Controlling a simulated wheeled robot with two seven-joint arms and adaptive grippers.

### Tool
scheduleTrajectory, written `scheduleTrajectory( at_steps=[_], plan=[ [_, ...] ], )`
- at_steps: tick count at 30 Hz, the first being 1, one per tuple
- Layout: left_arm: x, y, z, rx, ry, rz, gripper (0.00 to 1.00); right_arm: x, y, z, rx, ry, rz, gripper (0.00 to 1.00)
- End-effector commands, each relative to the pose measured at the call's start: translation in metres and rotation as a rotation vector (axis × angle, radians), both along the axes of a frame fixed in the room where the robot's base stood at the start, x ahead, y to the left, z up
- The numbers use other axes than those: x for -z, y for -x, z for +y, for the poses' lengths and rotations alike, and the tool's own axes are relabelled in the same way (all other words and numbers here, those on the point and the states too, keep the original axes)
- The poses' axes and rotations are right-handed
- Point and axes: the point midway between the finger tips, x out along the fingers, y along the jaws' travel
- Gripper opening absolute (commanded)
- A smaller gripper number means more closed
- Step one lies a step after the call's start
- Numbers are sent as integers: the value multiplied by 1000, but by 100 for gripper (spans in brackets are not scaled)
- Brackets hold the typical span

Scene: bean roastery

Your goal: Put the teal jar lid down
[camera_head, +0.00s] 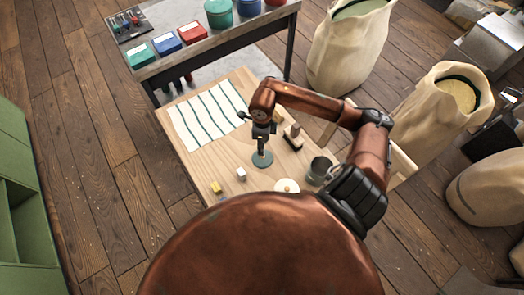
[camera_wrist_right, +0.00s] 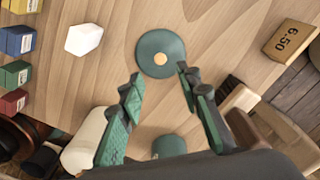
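The teal jar lid (camera_head: 262,159) is a flat round disc lying on the light wooden table (camera_head: 222,163). In the right wrist view the lid (camera_wrist_right: 150,44) shows from above, with a small pale tan knob at its middle. My right gripper (camera_head: 263,140) is above the lid, pointing down. In the wrist view its two fingers (camera_wrist_right: 159,73) are spread apart at the near edge of the lid, with a gap on both sides of the knob. It looks empty. My left gripper does not show in either view.
A striped cloth (camera_head: 208,113) covers the table's far left. A white block (camera_head: 241,174), a yellow block (camera_head: 216,187), a round cream piece (camera_head: 287,186), a metal cup (camera_head: 320,169) and a price block (camera_wrist_right: 290,40) surround the lid. Sacks (camera_head: 350,45) stand right.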

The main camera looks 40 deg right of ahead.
Motion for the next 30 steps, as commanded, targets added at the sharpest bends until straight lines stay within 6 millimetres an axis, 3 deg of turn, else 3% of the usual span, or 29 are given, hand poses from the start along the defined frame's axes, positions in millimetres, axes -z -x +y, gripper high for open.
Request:
scheduleTrajectory(
  at_steps=[3, 9, 27, 30],
  plan=[
    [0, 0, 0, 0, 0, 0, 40, -21, -1, -1, -1, 2, -3, 31],
    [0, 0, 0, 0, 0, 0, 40, -38, -1, 0, 0, -1, -1, 31],
    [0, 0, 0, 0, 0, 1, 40, -41, -1, 0, 1, -1, -1, 31],
    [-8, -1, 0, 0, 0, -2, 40, -50, -1, 0, 1, 0, -4, 31]
  ],
)
